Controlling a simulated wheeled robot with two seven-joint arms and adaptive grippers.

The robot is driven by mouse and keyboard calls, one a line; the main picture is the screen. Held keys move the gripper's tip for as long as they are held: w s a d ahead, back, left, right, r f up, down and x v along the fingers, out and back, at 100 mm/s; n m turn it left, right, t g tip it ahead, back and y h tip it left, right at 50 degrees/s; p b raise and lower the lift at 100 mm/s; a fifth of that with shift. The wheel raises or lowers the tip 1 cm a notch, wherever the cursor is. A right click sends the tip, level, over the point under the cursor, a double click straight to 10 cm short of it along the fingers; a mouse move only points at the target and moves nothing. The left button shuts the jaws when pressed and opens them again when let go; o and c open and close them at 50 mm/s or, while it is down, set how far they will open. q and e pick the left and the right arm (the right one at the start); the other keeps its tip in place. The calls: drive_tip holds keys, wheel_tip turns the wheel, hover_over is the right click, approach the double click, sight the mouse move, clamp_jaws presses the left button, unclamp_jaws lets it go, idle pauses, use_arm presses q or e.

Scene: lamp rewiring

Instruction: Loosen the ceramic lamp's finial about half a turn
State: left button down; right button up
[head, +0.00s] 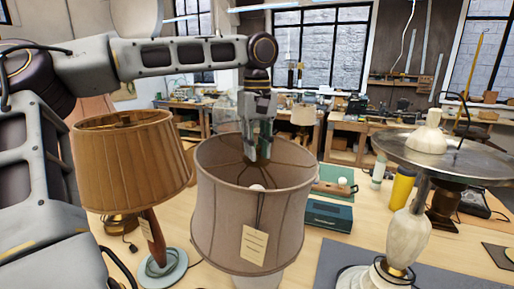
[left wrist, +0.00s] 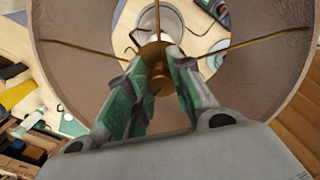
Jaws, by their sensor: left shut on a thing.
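The lamp under my left arm has a drum-like grey-brown shade (head: 250,225) with a paper tag (head: 254,245) hanging on it. A bit of its pale base (head: 258,281) shows below; the rest is hidden. My left gripper (head: 258,156) points down into the shade's open top. In the left wrist view, my left gripper (left wrist: 166,62) is shut on the brass finial (left wrist: 159,82), at the hub where the thin brass spokes (left wrist: 90,51) meet. The fingers partly cover the finial. My right gripper is not in view.
A lamp with a pleated tan shade (head: 135,165) stands close on the left. A cream stone lamp base (head: 405,238) with a wide metal disc (head: 450,158) stands at right.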

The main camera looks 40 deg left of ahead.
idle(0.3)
use_arm(q)
drive_tip(key=c, duration=1.3)
unclamp_jaws()
drive_tip(key=shift+o, duration=0.2)
wheel_tip(320, 180, up, 12)
idle(0.4)
